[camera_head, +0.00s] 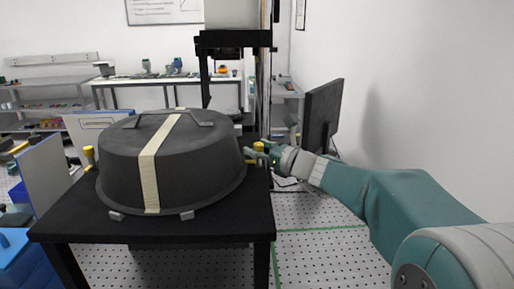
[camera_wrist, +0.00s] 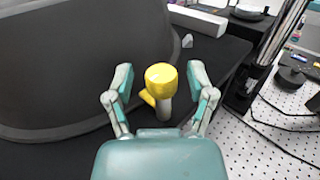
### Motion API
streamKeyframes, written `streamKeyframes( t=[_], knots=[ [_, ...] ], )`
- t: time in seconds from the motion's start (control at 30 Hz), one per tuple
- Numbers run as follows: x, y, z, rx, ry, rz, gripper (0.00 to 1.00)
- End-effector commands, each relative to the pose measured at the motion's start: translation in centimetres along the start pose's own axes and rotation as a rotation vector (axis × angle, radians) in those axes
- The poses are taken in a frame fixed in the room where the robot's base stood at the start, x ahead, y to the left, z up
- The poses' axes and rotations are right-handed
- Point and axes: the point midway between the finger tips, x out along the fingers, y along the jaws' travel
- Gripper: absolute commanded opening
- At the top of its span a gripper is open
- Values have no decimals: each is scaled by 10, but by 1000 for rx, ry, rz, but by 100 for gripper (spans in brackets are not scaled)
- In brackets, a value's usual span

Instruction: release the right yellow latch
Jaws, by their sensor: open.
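The right yellow latch (camera_wrist: 160,78) stands on the black table (camera_head: 225,225) just right of the dark round cover (camera_head: 195,150). In the wrist view it has a yellow knob on a grey post, with a small yellow arm toward the cover. My gripper (camera_wrist: 158,82) is open, with one finger on each side of the knob and visible gaps between. In the head view the right latch (camera_head: 259,146) shows partly behind my gripper (camera_head: 262,157). Another yellow latch (camera_head: 89,155) stands at the cover's left side.
The cover has a pale strap across it and grey feet at its rim. A black monitor (camera_head: 322,115) stands to the right behind my arm. A dark column rises at the table's back right. White perforated floor lies right of the table.

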Motion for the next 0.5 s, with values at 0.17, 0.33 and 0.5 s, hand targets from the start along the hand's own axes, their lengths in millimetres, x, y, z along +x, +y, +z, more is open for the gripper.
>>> streamKeyframes(
  t=[0.17, 0.33, 0.5],
  knots=[
    [3, -1, 0, 0, 0, -1, 70],
    [2, -1, 0, 0, 0, 0, 52],
    [3, 0, 0, 0, 1, -1, 0]
  ],
)
